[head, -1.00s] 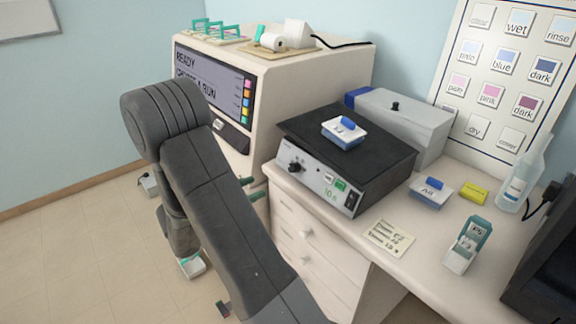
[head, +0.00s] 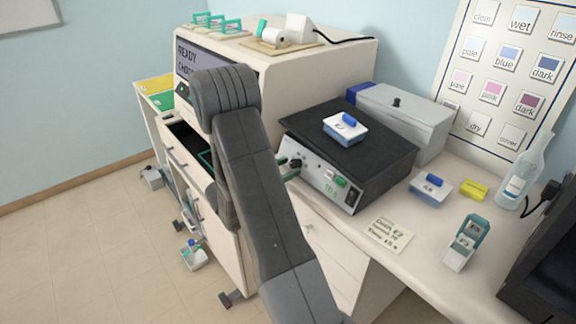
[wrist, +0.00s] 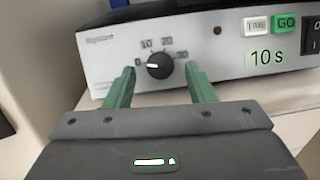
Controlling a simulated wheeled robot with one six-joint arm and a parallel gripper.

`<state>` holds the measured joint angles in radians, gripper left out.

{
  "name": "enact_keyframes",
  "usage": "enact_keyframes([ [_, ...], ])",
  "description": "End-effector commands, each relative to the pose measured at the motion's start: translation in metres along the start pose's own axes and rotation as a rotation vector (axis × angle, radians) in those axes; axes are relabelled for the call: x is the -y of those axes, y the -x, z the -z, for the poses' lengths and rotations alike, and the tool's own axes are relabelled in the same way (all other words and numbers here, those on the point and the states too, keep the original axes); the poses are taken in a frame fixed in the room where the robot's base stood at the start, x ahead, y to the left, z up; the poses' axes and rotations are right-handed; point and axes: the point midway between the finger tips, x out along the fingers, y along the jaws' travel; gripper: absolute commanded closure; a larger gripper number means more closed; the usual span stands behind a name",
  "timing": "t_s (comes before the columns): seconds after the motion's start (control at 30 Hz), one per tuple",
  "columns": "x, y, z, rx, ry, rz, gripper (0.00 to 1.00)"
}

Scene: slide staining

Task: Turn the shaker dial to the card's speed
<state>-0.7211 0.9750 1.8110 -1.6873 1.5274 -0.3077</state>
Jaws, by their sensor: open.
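The shaker (head: 352,138) stands on the counter with a black top platform. Its black dial (wrist: 159,65) has a white pointer line aimed left, near the 0 mark; the scale also shows 10, 20 and what looks like 30. The dial also shows in the head view (head: 297,163). My gripper (wrist: 160,84) is open, its two green fingers on either side of and below the dial, apart from it in the picture. The card (head: 388,235) lies on the counter in front of the shaker; its handwriting is too small to read surely.
A blue and white box (head: 345,127) sits on the shaker platform. The TIME button (wrist: 256,26), green GO button (wrist: 286,23) and a 10 s display (wrist: 265,57) are right of the dial. A blue-lidded box (head: 430,190), yellow block (head: 474,189) and bottle (head: 522,178) stand at right.

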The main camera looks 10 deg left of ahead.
Motion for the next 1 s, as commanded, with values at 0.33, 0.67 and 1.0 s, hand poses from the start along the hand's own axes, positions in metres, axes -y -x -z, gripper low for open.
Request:
enact_keyframes([
  [0.33, 0.0, -0.0098, 0.0, 0.0, 0.0, 0.0, 0.51],
  [0.67, -0.0001, -0.0096, -0.0001, 0.0, 0.0, 0.0, 0.95],
  [1.0, -0.001, -0.0093, 0.0022, -0.001, -0.041, 0.015, 0.95],
])
